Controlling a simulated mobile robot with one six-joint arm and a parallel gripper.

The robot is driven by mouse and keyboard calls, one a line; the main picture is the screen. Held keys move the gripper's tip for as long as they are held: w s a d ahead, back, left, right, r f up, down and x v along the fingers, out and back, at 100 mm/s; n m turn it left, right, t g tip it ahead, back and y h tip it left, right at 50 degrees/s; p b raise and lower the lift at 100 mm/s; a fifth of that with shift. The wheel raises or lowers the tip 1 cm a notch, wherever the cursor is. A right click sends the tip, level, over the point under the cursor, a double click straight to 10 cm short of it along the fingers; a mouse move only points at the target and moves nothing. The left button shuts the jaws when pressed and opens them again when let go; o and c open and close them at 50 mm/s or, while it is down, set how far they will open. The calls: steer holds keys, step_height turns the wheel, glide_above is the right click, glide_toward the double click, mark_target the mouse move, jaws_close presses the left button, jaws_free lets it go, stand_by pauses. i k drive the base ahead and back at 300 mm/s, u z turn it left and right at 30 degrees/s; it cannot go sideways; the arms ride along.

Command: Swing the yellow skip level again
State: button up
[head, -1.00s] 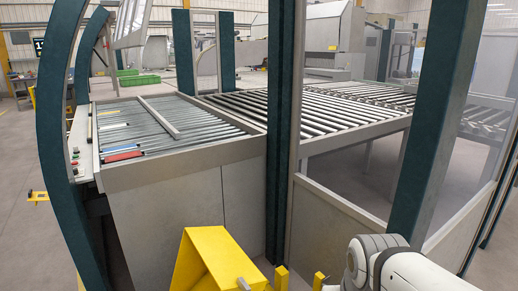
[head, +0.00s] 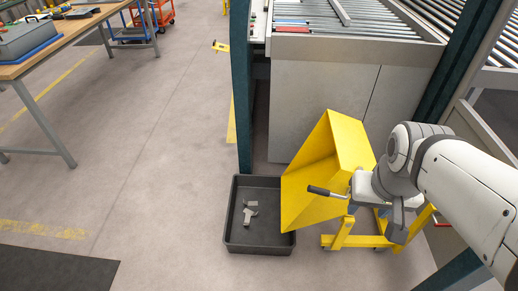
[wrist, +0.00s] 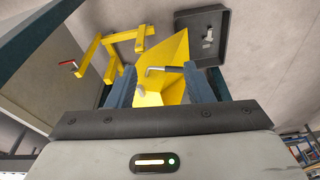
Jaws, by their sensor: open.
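The yellow skip (head: 335,165) is tipped over to the left on its yellow wheeled frame (head: 358,241), its mouth leaning over a dark tray. A black-gripped handle (head: 328,192) sticks out from the skip. In the wrist view, the skip (wrist: 172,88) and its handle (wrist: 165,70) lie between my jaws. My gripper (wrist: 160,82) is open and empty, its two blue-grey fingers either side of the handle in that picture. In the head view, my gripper (head: 357,203) is at the skip's near side, by the handle's base. I cannot tell whether it touches.
The dark tray (head: 236,239) stands on the floor left of the skip, with small grey pieces (head: 250,212) in it. The panel machine (head: 310,110) and a dark green post (head: 242,100) stand behind. A workbench (head: 55,45) is at upper left. The floor between is clear.

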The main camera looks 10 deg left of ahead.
mark_target(315, 189)
steer(key=u, duration=0.55)
steer(key=k, duration=0.9)
steer(key=z, duration=0.3)
steer(key=i, duration=0.5)
